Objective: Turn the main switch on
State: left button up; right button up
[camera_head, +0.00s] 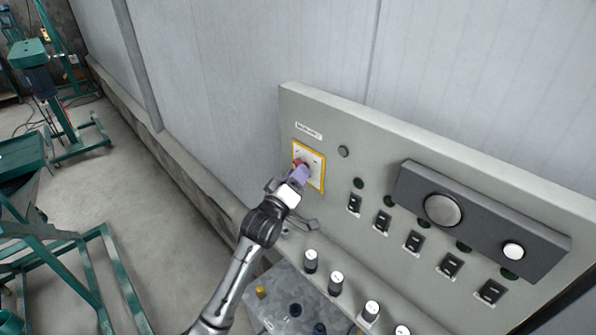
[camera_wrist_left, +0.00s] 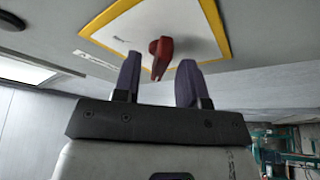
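The main switch is a red rotary handle (camera_head: 297,163) on a white plate with a yellow border (camera_head: 322,172), at the left end of the grey control panel. In the left wrist view the red handle (camera_wrist_left: 161,56) sits just ahead of my left gripper (camera_wrist_left: 159,78). The two purple fingers are apart, one on each side of the handle's lower end, with a gap visible on both sides. In the head view my left gripper (camera_head: 299,174) is close in front of the switch and hides part of it. My right gripper is not in view.
The panel (camera_head: 375,135) also bears a dark box with round dials (camera_head: 443,210), several small black switches (camera_head: 413,242) and a row of knobs (camera_head: 336,283) below. A pale wall (camera_head: 230,80) stands behind. Green metal frames (camera_head: 75,245) stand on the floor at left.

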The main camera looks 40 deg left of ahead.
pick_arm(q)
jog(key=shift+w, duration=0.3)
grip_shut()
dwell(0.3)
